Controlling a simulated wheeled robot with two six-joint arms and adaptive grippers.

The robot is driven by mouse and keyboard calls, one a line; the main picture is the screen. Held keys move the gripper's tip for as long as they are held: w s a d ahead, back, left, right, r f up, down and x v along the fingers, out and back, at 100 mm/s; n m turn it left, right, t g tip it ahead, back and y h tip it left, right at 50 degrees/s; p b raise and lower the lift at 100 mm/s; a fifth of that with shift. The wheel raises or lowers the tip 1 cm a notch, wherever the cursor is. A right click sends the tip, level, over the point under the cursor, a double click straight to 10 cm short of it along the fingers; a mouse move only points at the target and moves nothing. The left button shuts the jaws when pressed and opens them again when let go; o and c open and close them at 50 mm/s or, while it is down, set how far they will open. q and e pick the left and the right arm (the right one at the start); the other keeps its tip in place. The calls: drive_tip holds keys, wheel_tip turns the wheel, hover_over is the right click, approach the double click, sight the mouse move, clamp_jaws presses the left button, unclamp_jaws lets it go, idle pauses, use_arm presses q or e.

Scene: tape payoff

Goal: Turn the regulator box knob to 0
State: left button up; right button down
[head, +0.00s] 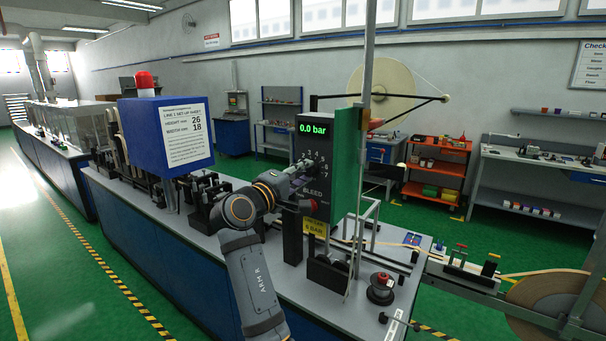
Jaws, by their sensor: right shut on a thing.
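Scale numbers, 3 to 7 among those legible, ring the knob below the display. My right gripper (302,168) reaches in from the left and is shut at the middle of the scale, on the knob. The gripper hides most of the knob, so its pointer setting cannot be read. The word BLEED (313,193) shows below, with a red button (307,207) under it. My left gripper is out of view.
A yellow label (314,228) hangs under the box. A blue cabinet (153,136) with a set-up sheet and red lamp stands left. A metal post (366,60) rises beside the box. A dark red-topped spool (381,287) sits on the bench, near front right.

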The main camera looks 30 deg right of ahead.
drive_tip(key=c, duration=1)
unclamp_jaws()
drive_tip(key=shift+c, duration=0.2)
